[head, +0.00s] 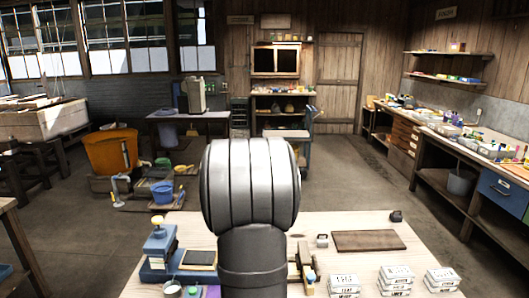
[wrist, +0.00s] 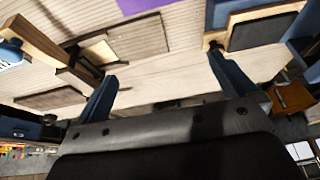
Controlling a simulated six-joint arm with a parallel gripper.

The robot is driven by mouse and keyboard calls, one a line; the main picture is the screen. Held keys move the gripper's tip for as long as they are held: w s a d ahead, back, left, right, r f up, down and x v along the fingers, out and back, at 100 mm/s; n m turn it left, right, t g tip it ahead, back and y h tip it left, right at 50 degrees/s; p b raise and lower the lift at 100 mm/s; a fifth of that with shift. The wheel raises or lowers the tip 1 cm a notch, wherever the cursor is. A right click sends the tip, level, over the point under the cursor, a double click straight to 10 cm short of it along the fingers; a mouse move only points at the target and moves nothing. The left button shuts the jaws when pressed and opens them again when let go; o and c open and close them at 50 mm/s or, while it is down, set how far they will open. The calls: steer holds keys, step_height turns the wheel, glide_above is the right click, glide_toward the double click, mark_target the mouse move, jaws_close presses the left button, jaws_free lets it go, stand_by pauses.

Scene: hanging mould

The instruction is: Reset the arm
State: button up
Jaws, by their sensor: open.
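My gripper (wrist: 162,66) shows in the wrist view as two dark blue fingers set wide apart, with nothing between them. The pale worktable (wrist: 185,75) fills the upper part of that view. The fingers appear apart from the things on it, though their height is hard to tell. In the head view my thick grey arm stands in the middle and hides the gripper and the centre of the worktable (head: 270,222).
A blue device (head: 158,248) and dark pad (head: 199,259) stand left of my arm. A brown board (head: 368,240) and several white boxes (head: 395,275) are at right. An orange tub (head: 110,151) stands on the floor beyond.

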steer(key=w+a, duration=0.7)
steer(key=a, duration=0.4)
steer(key=shift+w+a+r, duration=0.15)
steer(key=shift+r, duration=0.3)
steer(key=s+d+f, duration=0.2)
steer(key=s+d, duration=1)
steer(key=d, duration=0.3)
steer(key=shift+f, duration=0.35)
